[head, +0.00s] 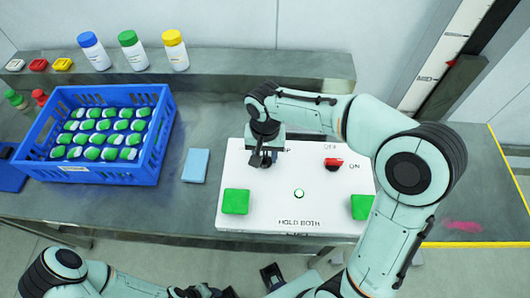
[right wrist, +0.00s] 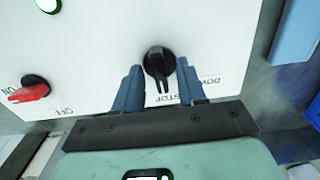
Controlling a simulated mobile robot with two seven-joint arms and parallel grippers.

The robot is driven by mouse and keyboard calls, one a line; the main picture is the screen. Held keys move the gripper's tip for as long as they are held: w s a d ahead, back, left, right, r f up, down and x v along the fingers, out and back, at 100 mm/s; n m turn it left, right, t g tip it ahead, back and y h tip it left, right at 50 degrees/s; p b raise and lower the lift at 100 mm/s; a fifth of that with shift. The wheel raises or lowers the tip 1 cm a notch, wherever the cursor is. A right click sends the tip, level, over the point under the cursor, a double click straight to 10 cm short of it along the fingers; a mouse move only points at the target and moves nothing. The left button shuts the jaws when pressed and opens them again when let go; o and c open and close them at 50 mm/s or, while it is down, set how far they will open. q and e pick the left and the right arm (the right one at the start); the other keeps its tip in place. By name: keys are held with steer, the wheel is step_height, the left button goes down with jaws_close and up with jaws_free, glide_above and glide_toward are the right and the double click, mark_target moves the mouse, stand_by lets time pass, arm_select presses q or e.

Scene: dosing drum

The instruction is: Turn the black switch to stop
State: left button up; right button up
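The black switch (right wrist: 159,62) sits on the white panel (head: 285,218); in the head view my right gripper largely hides it. In the right wrist view its narrow handle points down the picture, its end near the upside-down STOP label (right wrist: 172,99), with DOWN just to the right. My right gripper (head: 262,160) is over the panel's upper left corner. Its two blue fingers (right wrist: 159,78) are open, one on each side of the switch handle; I cannot tell whether they touch it. My left arm is low at the bottom left of the head view; its fingers are unclear.
The panel also has a red ON/OFF switch (head: 333,164), a small white round button (head: 299,193) and green pads (head: 236,202) (head: 362,207). A blue cloth-like block (head: 196,165) and a blue crate (head: 160,130) of green-topped items are left. Bottles (head: 131,50) stand on the shelf behind.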

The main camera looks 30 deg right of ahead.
mark_target(265, 157)
arm_select(q)
steer(key=shift+w+r+p, duration=0.35)
steer(key=shift+r+p, duration=0.15)
steer(key=shift+r, duration=0.1)
steer(key=shift+w+r+p, duration=0.3)
steer(key=shift+r+p, duration=0.15)
steer(key=shift+r, duration=0.15)
arm_select(e)
step_height(265, 157, up, 14)
steer(key=shift+f, duration=0.25)
arm_select(q)
steer(key=shift+s, duration=0.1)
arm_select(e)
steer(key=shift+f, duration=0.1)
